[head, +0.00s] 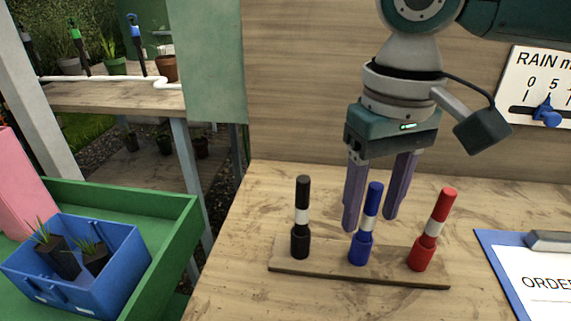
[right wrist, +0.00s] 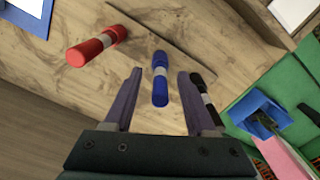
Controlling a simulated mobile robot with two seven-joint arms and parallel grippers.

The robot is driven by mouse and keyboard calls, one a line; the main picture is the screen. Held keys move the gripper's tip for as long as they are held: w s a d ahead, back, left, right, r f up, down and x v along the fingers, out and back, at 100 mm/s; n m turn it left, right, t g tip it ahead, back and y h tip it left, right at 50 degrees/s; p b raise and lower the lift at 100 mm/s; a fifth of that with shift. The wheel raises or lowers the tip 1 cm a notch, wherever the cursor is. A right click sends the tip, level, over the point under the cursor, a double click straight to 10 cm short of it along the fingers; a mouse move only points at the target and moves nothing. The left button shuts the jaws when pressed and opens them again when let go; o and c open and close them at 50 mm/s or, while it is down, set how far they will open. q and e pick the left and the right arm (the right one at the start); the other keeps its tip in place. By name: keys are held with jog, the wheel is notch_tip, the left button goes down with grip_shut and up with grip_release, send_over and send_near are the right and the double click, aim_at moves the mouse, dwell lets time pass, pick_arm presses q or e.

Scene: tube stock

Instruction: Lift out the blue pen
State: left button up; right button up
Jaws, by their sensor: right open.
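The blue pen (head: 367,225) stands nearly upright in a flat wooden holder (head: 400,275) on the table, between a black pen (head: 301,218) and a red pen (head: 433,230). My right gripper (head: 371,222) points down with its purple fingers apart, just behind the blue pen in the head view. In the right wrist view the blue pen (right wrist: 160,78) shows between the open fingers, and the gap looks empty of contact. The red pen (right wrist: 92,48) is to the left there, and the black pen (right wrist: 203,95) is by the right finger. My left gripper is not in view.
A clipboard (head: 482,238) lies at the right of the table. A green tray (head: 185,212) holding a blue box (head: 128,268) with small plants stands at the left. A wooden wall is behind; the table left of the holder is clear.

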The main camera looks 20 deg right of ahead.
jog(key=shift+f, duration=0.45)
jog(key=shift+c, duration=0.2)
grip_shut()
